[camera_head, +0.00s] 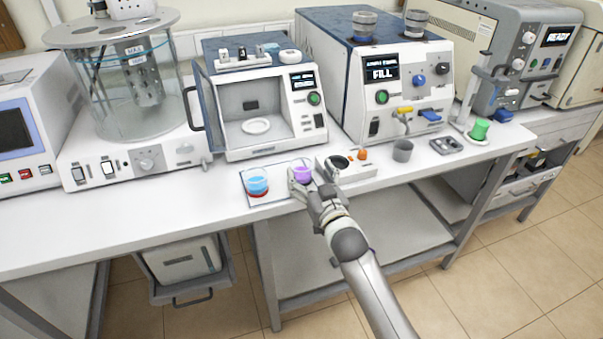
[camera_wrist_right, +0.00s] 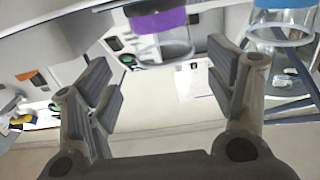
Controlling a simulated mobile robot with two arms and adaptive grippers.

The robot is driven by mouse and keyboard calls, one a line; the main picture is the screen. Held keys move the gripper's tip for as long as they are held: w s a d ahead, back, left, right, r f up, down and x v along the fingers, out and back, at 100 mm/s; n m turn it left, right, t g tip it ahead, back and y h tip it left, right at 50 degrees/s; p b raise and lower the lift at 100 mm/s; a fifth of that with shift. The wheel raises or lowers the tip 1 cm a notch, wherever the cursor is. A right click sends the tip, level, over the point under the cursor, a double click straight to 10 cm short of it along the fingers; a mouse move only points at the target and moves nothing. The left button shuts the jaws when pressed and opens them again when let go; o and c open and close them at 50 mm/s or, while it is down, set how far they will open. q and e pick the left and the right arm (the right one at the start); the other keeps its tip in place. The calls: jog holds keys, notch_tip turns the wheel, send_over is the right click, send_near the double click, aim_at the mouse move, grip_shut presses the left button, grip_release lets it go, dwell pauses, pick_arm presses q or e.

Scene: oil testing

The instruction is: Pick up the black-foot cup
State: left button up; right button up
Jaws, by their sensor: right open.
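A clear cup with purple liquid (camera_head: 302,173) stands at the front of the bench, just beyond my right gripper (camera_head: 314,188). Its foot is hidden by the gripper in the head view. In the right wrist view, which looks upside down, the purple cup (camera_wrist_right: 160,22) shows at the top with a dark band at the frame edge. My right gripper also shows there (camera_wrist_right: 165,85), its fingers spread with nothing between them and the cup beyond the tips. A second cup with blue liquid and a red foot (camera_head: 257,182) stands left of it. My left gripper is not in view.
The cups stand by a white sheet (camera_head: 278,198). A white device with a dark round top (camera_head: 345,166) is close on the right, and a grey beaker (camera_head: 402,150) lies farther right. A white oven-like machine (camera_head: 262,112) stands behind. The bench is clear to the left.

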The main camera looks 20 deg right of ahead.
jog(key=shift+w+a+f+p, duration=0.1)
jog(key=shift+w+a+p, duration=0.05)
jog(key=shift+w, duration=0.7)
jog(key=shift+w+a+f+p, duration=0.1)
jog(key=shift+w+f+p, duration=0.1)
jog(key=shift+w, duration=0.65)
jog(key=shift+w+a+f+p, duration=0.1)
jog(key=shift+w+a+p, duration=0.05)
jog(key=shift+w, duration=0.7)
jog(key=shift+r, duration=0.1)
jog(key=c, duration=1.2)
